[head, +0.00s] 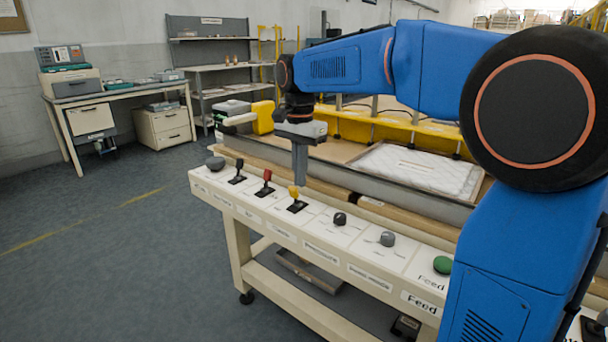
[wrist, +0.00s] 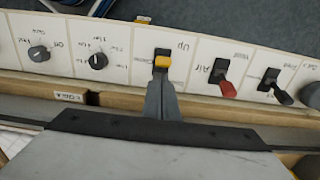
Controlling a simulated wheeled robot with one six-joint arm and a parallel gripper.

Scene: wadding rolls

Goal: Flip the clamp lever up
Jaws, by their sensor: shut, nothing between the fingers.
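The clamp lever is the yellow-handled lever (head: 294,191) on a black base, in the row of controls on the white panel. In the wrist view the yellow handle (wrist: 162,62) sits at the panel section marked "Up", with the lettering upside down. My gripper (head: 300,181) points down with its fingers closed together, directly at the yellow lever. In the wrist view my fingertips (wrist: 160,78) overlap the lower side of the handle. I cannot tell whether they touch it. Nothing is held.
A red lever (head: 267,176) and a black lever (head: 239,167) stand to the left of the yellow one. A dark knob (head: 339,219), a grey knob (head: 387,239) and a green button (head: 442,265) are to the right. White wadding (head: 415,170) lies behind the panel.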

